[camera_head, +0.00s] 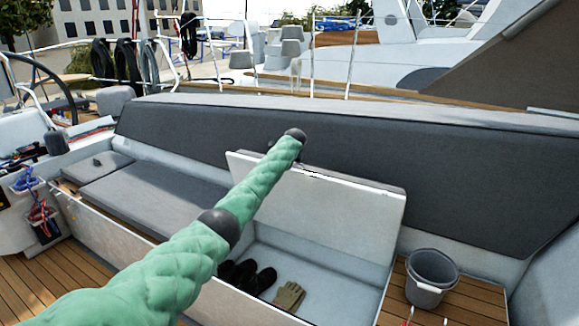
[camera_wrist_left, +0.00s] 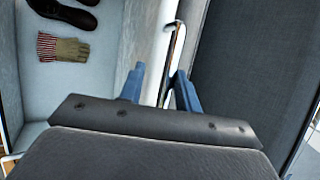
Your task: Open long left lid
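The long lid (camera_head: 318,205) of the bench locker stands raised and nearly upright, its white underside facing the cockpit and a grey pad along its back. In the head view my left arm reaches to the lid's top edge, and its gripper is hidden there behind the wrist. In the left wrist view the two blue fingers of my left gripper (camera_wrist_left: 160,85) are apart, one on each side of the lid's edge (camera_wrist_left: 173,45). Firm contact cannot be made out. My right gripper is not in view.
Dark shoes (camera_head: 247,278) and a work glove (camera_head: 289,295) lie in the open locker. A grey bucket (camera_head: 432,270) stands to its right. Grey seat cushions (camera_head: 150,187) cover the bench to the left. A dark padded backrest (camera_head: 470,165) runs behind the lid.

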